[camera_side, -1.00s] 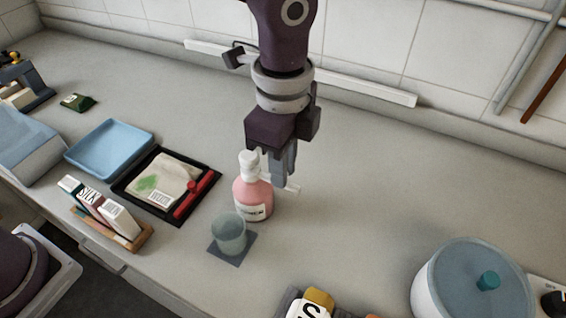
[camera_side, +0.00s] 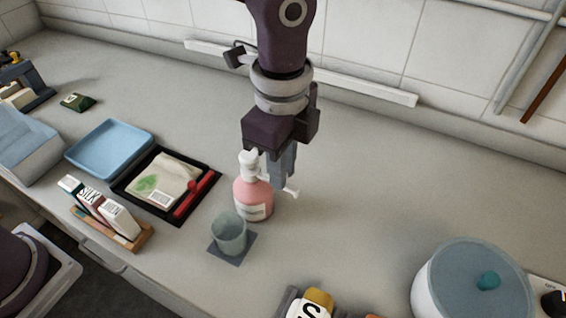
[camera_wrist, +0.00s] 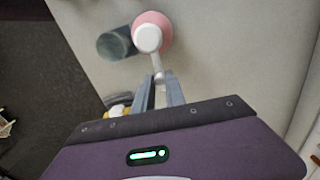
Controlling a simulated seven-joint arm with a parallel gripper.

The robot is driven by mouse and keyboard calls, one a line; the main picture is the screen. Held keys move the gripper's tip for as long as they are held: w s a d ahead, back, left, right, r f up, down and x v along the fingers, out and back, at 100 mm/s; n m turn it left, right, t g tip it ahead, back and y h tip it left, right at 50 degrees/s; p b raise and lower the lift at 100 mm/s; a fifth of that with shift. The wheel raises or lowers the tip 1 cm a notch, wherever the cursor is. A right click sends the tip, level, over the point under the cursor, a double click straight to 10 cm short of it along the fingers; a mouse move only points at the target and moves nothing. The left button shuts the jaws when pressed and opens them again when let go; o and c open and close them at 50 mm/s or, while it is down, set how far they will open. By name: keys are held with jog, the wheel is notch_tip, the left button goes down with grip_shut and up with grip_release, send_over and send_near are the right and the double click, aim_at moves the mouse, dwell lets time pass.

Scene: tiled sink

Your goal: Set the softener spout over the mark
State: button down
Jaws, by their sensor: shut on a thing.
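A pink softener bottle (camera_side: 253,199) with a white pump head (camera_side: 248,163) stands upright on the counter. Its white spout (camera_side: 289,192) points right in the side view, away from the glass. My gripper (camera_side: 280,180) is beside the bottle, shut on the spout. In the wrist view, the spout (camera_wrist: 157,64) runs from the pump head (camera_wrist: 148,38) to between my fingertips (camera_wrist: 160,78). A clear glass (camera_side: 229,234) stands on a dark square (camera_side: 236,258) in front of the bottle. Whether this square is the mark I cannot tell.
A black tray (camera_side: 125,187) with a packet and a red tool lies left of the bottle. A wooden rack (camera_side: 137,240) holds cartons nearer the front edge. A blue-lidded pot (camera_side: 475,280) stands front right. The counter right of my gripper is clear.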

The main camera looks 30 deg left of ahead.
jog(key=s+a+m, duration=0.5)
jog(key=a+m, duration=0.1)
jog(key=m, duration=1.1)
jog(key=shift+s, duration=0.3)
jog(key=shift+m, duration=0.3)
jog(key=c, duration=1.4)
grip_release()
